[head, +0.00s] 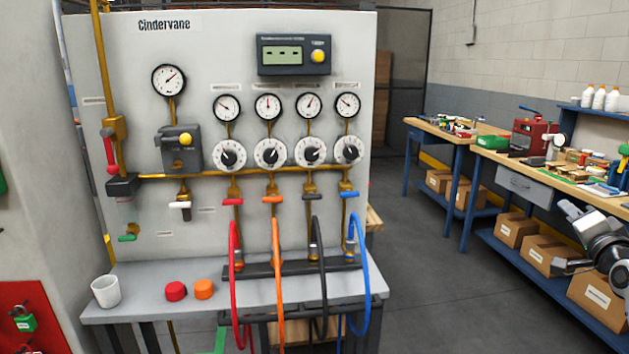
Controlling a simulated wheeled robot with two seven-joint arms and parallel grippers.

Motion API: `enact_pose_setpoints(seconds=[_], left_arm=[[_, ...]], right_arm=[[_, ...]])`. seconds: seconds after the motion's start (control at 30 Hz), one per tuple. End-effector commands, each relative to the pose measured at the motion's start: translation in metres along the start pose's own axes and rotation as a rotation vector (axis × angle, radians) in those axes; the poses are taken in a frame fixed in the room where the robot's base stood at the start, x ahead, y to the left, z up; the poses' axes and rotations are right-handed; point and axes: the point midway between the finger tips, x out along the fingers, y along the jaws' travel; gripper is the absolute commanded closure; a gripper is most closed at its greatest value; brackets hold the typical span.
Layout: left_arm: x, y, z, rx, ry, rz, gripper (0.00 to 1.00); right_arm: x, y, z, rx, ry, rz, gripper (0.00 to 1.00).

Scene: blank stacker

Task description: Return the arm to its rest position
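My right arm (603,242) comes in at the right edge of the head view, raised in front of the blue workbench. Its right gripper (562,266) points left, and its dark fingers show small against the cardboard boxes under the bench. I cannot tell whether the fingers are apart or together, and I make out nothing held in them. The gripper is well to the right of the gauge panel (225,55) and appears clear of it. My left arm and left gripper are not in view.
The panel carries gauges, dials and levers. Red, orange, black and blue hoses (362,270) hang over the grey shelf (140,283). A white cup (106,291), a red cap (176,291) and an orange cap (204,289) stand there. Open floor (430,260) lies between panel and bench.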

Motion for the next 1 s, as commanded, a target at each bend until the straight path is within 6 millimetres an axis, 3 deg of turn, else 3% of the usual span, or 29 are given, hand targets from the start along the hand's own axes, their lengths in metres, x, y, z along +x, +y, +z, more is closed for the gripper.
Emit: enact_pose_setpoints(seconds=[0.03, 0.23, 0.37, 0.47, 0.6, 0.8, 1.0], left_arm=[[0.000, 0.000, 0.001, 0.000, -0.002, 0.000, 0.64], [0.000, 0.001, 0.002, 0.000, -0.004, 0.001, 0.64], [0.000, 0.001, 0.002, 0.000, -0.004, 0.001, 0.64], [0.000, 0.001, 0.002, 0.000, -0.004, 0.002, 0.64], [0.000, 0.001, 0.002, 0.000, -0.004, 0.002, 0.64], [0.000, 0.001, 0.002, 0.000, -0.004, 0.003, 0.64], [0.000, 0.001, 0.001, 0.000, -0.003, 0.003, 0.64]], right_arm=[[-0.007, 0.013, 0.031, -0.064, -0.050, 0.021, 0.65], [-0.042, 0.047, 0.102, -0.335, -0.181, 0.056, 0.65], [-0.079, 0.074, 0.157, -0.539, -0.297, 0.061, 0.65], [-0.122, 0.096, 0.206, -0.718, -0.412, 0.046, 0.65], [-0.198, 0.124, 0.271, -0.967, -0.586, -0.017, 0.65], [-0.289, 0.141, 0.325, -1.188, -0.760, -0.128, 0.65], [-0.357, 0.146, 0.353, -1.315, -0.873, -0.227, 0.65]])
